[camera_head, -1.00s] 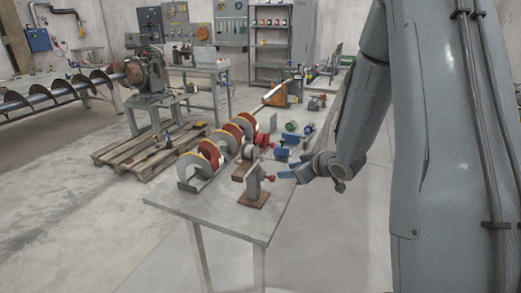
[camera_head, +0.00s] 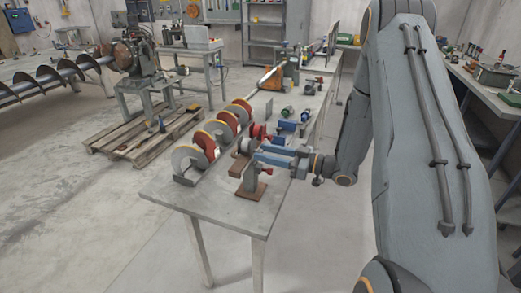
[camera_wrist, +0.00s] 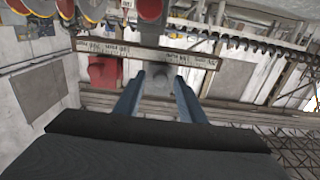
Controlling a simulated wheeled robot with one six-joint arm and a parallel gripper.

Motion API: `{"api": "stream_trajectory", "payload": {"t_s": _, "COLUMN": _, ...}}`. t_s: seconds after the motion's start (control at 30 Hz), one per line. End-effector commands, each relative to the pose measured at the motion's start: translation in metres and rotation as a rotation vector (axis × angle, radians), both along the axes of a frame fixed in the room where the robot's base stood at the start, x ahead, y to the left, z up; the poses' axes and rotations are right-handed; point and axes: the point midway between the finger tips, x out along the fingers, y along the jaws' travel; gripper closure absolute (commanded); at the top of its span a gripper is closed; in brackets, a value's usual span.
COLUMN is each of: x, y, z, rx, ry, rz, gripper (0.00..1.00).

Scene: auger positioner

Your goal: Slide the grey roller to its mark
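In the wrist view a rounded grey part (camera_wrist: 160,84), apparently the grey roller, shows between the tips of my gripper (camera_wrist: 158,80). The blue fingers are apart, one on each side of it, and I see no clear grip. A long bar with small printed marks (camera_wrist: 185,59) runs across just beyond the fingertips; I cannot read which is the roller's mark. In the head view my gripper (camera_head: 258,154) reaches leftward over the table, above the wooden-based stand (camera_head: 248,190).
A red block (camera_wrist: 104,72) sits left of the fingers. The grey table (camera_head: 190,200) carries a red and yellow auger (camera_head: 186,160) along its left side. Several small parts, among them a green roller (camera_head: 287,112), lie farther back. The table's front left corner is clear.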

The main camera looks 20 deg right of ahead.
Motion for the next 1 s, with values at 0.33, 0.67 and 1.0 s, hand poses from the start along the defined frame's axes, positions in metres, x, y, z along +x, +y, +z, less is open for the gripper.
{"api": "stream_trajectory", "payload": {"t_s": 0.33, "x": 0.013, "y": 0.019, "z": 0.0, "rx": -0.001, "ry": 0.001, "rz": 0.0, "gripper": 0.64}}
{"api": "stream_trajectory", "payload": {"t_s": 0.67, "x": 0.013, "y": 0.018, "z": 0.0, "rx": -0.001, "ry": 0.001, "rz": 0.0, "gripper": 0.91}}
{"api": "stream_trajectory", "payload": {"t_s": 1.0, "x": 0.005, "y": 0.032, "z": 0.0, "rx": 0.0, "ry": 0.002, "rz": 0.016, "gripper": 1.0}}
